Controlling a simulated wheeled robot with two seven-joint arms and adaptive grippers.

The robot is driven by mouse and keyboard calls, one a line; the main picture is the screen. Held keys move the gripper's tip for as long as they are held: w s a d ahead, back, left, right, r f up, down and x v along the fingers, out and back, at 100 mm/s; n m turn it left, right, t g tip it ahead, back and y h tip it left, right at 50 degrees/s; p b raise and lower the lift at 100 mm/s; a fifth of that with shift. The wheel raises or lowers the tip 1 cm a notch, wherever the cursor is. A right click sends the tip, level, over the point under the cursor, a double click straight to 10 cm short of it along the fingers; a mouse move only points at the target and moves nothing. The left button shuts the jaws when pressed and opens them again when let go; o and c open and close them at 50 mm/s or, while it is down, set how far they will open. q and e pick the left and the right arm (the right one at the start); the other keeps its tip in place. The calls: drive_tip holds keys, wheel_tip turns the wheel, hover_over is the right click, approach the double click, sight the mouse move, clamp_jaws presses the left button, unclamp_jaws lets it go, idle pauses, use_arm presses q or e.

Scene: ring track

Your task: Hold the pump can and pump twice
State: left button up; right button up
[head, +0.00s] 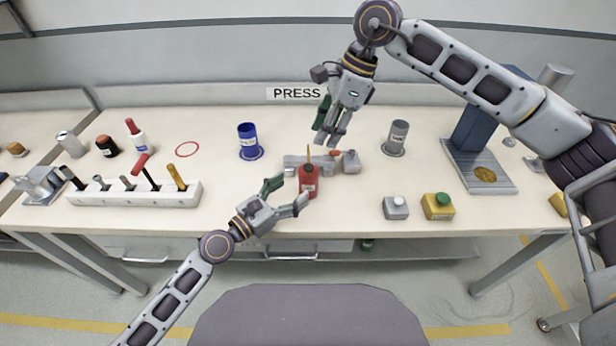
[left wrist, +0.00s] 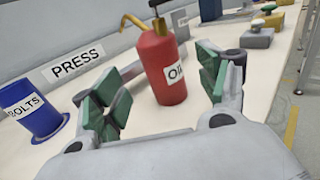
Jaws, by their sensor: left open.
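The pump can (head: 308,182) is red with a dark top, a thin brass spout and an OIL label. It stands upright near the front middle of the table. It also shows in the left wrist view (left wrist: 161,70), just beyond and between the green finger pads. My left gripper (head: 287,194) is open and empty, with its fingers pointing at the can from the left. My right gripper (head: 332,138) hangs above and behind the can, pointing down. Whether its fingers are apart is unclear.
Behind the can lies a grey fixture (head: 349,162). A blue BOLTS cup (head: 248,142) and a grey cup (head: 397,138) stand farther back. A white tool rack (head: 100,193) is at left. Button boxes (head: 438,207) and a blue press (head: 474,135) are at right.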

sight(301, 182)
use_arm(q)
drive_tip(key=shift+x, duration=3.5)
drive_tip(key=c, duration=1.2)
use_arm(e)
drive_tip(key=shift+c, duration=0.2)
clamp_jaws()
